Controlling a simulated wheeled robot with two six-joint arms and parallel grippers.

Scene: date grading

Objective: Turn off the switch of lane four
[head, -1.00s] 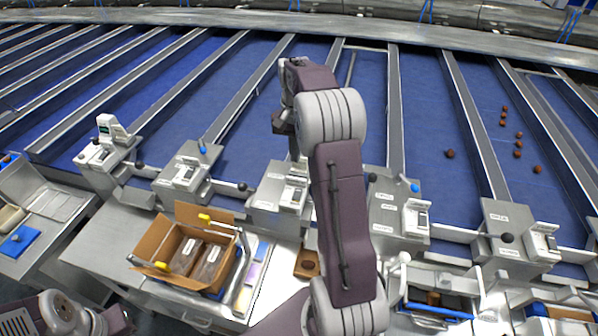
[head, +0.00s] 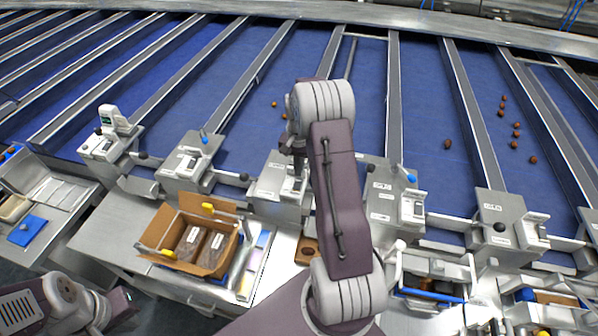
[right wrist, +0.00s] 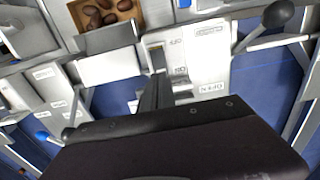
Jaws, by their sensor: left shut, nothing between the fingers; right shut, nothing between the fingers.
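A row of grey switch boxes stands along the near ends of the blue lanes. The box in front of my right arm (head: 268,187) has a pale switch housing, partly hidden by my gripper. My right gripper (head: 298,166) is shut and empty, pointing down at that housing. In the right wrist view the shut dark fingers (right wrist: 157,92) reach over the labelled box (right wrist: 205,58), beside its dark slot. I cannot tell whether they touch it, nor read the lane number. My left gripper (head: 124,300) is shut and empty at the lower left, away from the boxes.
Neighbouring switch boxes stand left (head: 186,160) and right (head: 383,205), with ball-ended levers between. An open carton (head: 212,218) with packs sits on the near table. A small wooden tray of dates (right wrist: 78,14) is close by. Dates lie on the right lanes.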

